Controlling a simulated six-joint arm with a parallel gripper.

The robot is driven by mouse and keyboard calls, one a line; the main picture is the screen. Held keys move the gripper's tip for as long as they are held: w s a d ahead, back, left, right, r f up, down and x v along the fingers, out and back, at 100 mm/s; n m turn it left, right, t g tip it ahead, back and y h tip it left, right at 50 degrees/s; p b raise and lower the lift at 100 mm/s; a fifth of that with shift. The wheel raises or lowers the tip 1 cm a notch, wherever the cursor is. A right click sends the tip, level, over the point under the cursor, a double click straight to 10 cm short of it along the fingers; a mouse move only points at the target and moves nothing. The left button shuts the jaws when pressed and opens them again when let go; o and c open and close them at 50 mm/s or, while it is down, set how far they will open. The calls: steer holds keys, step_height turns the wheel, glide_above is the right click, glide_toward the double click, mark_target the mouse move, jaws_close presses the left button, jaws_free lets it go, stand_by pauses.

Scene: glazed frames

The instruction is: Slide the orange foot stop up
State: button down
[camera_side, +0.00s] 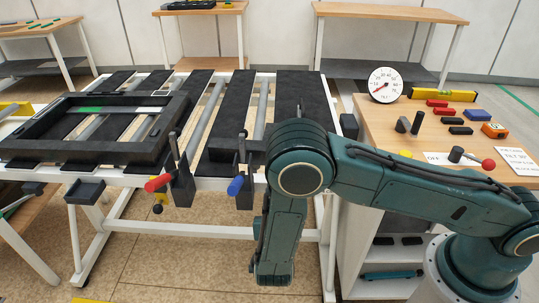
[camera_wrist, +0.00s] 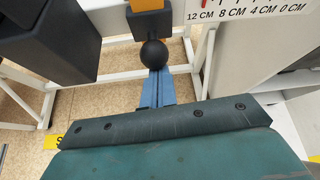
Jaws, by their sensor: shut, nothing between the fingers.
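In the wrist view, the orange foot stop (camera_wrist: 146,5) shows at the top edge, cut off by the frame. Below it are a black block (camera_wrist: 151,23) and a round black knob (camera_wrist: 154,53). My gripper (camera_wrist: 156,74) shows as narrow blue-grey fingers, shut and empty, with their tips just below the knob. I cannot tell whether they touch it. A white scale (camera_wrist: 248,14) marked 12 to 0 cm is at the top right. A thin red mark stands near 12 cm. In the side view the foot stop and fingers are hidden by my arm.
A dark block (camera_wrist: 62,38) fills the upper left of the wrist view. In the side view, a slatted bench (camera_side: 228,110) carries a dark frame (camera_side: 95,155). Red (camera_side: 160,182) and blue (camera_side: 236,186) handles hang at its front. A side table (camera_side: 400,150) holds a dial (camera_side: 385,85).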

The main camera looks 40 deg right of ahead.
steer(key=shift+w+r, duration=0.15)
steer(key=shift+r, duration=0.25)
steer(key=shift+s+f, duration=0.5)
steer(key=shift+f, duration=1.6)
steer(key=v, duration=1)
steer(key=shift+a+f, duration=0.2)
steer(key=shift+f, duration=0.1)
steer(key=shift+r, duration=0.1)
